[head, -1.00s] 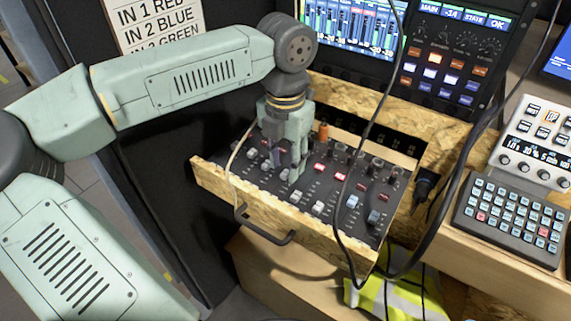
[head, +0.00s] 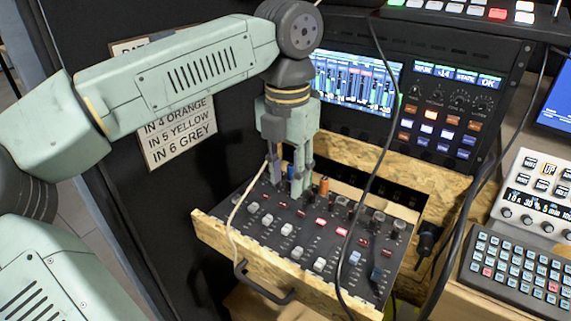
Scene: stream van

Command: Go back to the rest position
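My gripper (head: 286,186) hangs pointing down from my pale green arm, over the back left part of the mixer panel (head: 270,230). Its two fingers are apart, with no object clearly held between them. A blue plug or knob (head: 291,168) shows between the fingers, seemingly behind them. I cannot tell exactly how high the fingertips are above the panel. An orange plug (head: 323,186) stands just right of the gripper.
The mixer sits in an open wooden drawer (head: 215,233) with a black handle (head: 265,288). Black cables (head: 366,190) hang in front. A rack screen (head: 355,82) stands behind, a keypad (head: 515,270) at right, and a label sign (head: 178,130) at left.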

